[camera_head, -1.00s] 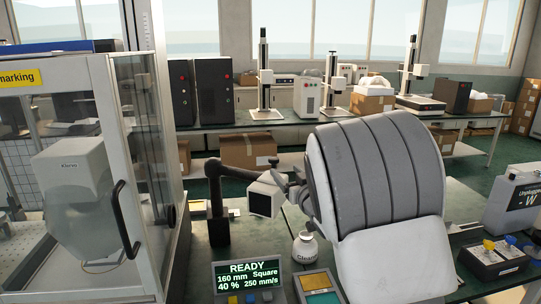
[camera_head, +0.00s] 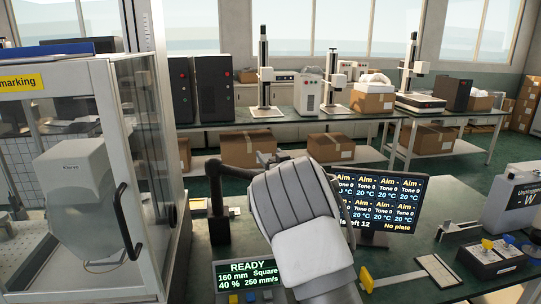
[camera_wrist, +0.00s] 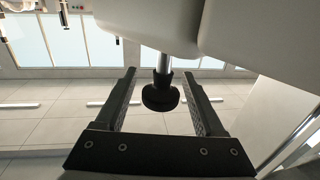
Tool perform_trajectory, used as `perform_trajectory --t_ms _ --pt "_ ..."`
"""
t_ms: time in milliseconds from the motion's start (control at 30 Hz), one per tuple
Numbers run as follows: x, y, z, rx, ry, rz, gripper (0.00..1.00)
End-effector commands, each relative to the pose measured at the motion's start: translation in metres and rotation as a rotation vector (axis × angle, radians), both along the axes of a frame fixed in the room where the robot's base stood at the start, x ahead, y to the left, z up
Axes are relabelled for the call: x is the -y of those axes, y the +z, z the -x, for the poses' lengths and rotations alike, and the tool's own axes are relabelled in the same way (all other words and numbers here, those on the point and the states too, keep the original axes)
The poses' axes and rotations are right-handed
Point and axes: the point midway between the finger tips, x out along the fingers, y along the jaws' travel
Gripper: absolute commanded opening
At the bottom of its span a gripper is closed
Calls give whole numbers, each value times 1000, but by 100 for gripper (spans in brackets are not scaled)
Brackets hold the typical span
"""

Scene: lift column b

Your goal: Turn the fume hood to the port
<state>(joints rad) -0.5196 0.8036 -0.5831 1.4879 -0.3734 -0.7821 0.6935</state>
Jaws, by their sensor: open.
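In the wrist view my gripper (camera_wrist: 160,72) is open. A round black knob (camera_wrist: 161,96) on a metal stem is between its two fingers, with gaps on both sides. A smooth white body (camera_wrist: 150,22) is above the knob; I cannot tell whether it is the fume hood. In the head view my white and grey arm covers the lower middle and hides my gripper. A black post (camera_head: 217,205) with a side arm (camera_head: 240,165) stands left of it; the far end is behind my arm. I cannot make out the port.
A glass-sided marking cabinet (camera_head: 136,150) with a black handle (camera_head: 124,220) stands at the left. A dark screen (camera_head: 378,203) is right of my arm.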

Motion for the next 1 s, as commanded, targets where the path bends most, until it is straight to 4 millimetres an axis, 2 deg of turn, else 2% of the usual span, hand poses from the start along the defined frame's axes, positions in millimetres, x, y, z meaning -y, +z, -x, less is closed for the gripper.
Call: perform_trajectory --t_ms 300,700,1000 --pt "0 0 -2 0 0 0 71" --pt "0 0 -1 0 0 0 0" --pt "0 0 -1 0 0 0 0"
